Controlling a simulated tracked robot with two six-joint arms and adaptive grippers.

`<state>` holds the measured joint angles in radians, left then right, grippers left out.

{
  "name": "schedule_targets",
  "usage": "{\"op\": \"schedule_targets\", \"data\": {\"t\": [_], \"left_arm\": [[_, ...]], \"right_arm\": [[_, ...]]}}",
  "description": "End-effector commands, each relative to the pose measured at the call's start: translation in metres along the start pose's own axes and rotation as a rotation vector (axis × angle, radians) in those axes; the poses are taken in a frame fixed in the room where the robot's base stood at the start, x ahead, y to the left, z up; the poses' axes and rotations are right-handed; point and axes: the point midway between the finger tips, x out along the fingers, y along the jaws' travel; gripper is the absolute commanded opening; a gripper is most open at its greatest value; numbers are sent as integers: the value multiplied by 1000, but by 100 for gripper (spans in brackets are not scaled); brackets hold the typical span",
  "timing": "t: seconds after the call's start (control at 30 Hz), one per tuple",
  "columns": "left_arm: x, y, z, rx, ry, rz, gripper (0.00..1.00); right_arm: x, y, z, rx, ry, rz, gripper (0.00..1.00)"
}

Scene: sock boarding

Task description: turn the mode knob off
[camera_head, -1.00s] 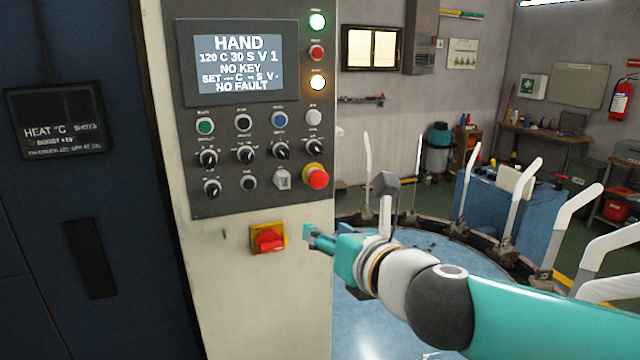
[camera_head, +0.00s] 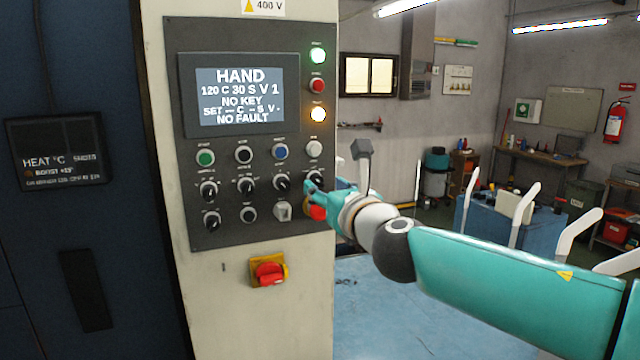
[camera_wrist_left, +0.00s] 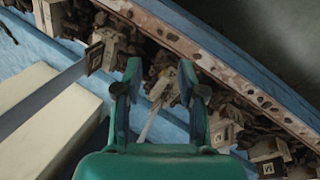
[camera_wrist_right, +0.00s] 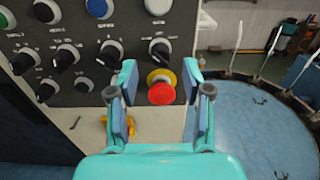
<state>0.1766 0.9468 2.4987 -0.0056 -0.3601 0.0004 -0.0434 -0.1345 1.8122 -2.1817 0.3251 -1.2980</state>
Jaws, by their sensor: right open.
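The control panel (camera_head: 180,160) carries a row of several black knobs, with one more black knob (camera_head: 212,221) below at the left. Their labels are too small to read, so I cannot tell which is the mode knob; the screen (camera_head: 240,96) reads HAND. My right gripper (camera_head: 312,190) is open and empty at the panel's right edge. In the right wrist view its fingers (camera_wrist_right: 160,75) stand either side of the red emergency button (camera_wrist_right: 161,88), just below the rightmost black knob (camera_wrist_right: 160,50). My left gripper (camera_wrist_left: 160,80) is open, seen only in its wrist view.
A red and yellow main switch (camera_head: 268,271) is below the panel. Green, red and amber lamps run up its right side. A blue round table (camera_head: 370,310) with white upright forms (camera_head: 525,203) lies to the right. Small pale blocks (camera_wrist_left: 225,128) lie near my left gripper.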

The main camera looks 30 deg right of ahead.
Motion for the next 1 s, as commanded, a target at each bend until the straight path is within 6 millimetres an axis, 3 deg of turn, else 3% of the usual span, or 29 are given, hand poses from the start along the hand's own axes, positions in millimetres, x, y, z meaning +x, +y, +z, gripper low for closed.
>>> {"op": "schedule_targets", "data": {"t": [0.2, 0.6, 0.9, 1.0], "left_arm": [[-4, 1, 0, 0, 0, 0, 40], [-4, 1, 0, 0, 0, 0, 40], [-4, 1, 0, 0, 0, 0, 40], [-4, 2, 0, 1, 0, 0, 40]], "right_arm": [[28, 0, 0, 0, 2, 0, 50], [34, -1, 0, 1, 1, -1, 50], [34, -1, 0, 0, 1, -1, 1], [34, 4, 0, 1, 1, 4, 0]]}}
